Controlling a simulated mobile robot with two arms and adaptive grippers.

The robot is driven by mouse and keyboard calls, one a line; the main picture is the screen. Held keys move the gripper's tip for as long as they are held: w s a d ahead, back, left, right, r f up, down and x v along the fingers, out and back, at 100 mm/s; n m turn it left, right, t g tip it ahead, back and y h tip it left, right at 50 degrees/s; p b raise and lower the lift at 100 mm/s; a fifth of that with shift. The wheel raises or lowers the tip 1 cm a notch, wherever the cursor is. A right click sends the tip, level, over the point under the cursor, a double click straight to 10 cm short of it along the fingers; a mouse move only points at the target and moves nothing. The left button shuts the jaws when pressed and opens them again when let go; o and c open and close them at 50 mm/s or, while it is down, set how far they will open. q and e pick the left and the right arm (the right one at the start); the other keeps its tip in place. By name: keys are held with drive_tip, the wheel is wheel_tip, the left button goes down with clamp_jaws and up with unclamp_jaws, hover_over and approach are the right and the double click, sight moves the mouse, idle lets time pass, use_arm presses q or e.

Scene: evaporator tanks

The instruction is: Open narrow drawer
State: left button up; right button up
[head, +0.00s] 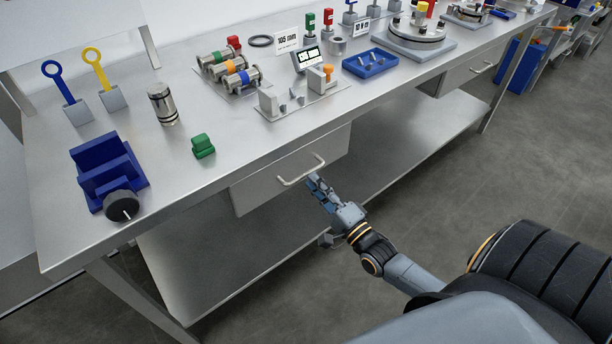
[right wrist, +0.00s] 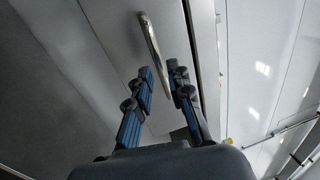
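A grey drawer (head: 250,190) with a bar handle (head: 302,171) is set under the near part of the steel workbench (head: 240,150). It looks shut. A second drawer (head: 455,76) with a handle (head: 482,67) sits farther right under the bench; I cannot tell for sure which is the narrow one. My right gripper (head: 315,184) is just below and in front of the near handle. In the right wrist view my right gripper (right wrist: 160,80) is open, its fingers apart, with the handle (right wrist: 149,40) ahead, its lower end near the gap between the fingertips. My left gripper is out of view.
A lower shelf (head: 210,250) runs under the bench. On the top stand a blue vise (head: 108,175), a green block (head: 203,146), a metal cylinder (head: 162,104) and a blue tray (head: 370,63). The floor (head: 440,190) in front is clear.

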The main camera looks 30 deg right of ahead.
sight(306, 173)
drive_tip(key=shift+x, duration=2.15)
drive_tip(key=shift+c, duration=0.4)
clamp_jaws()
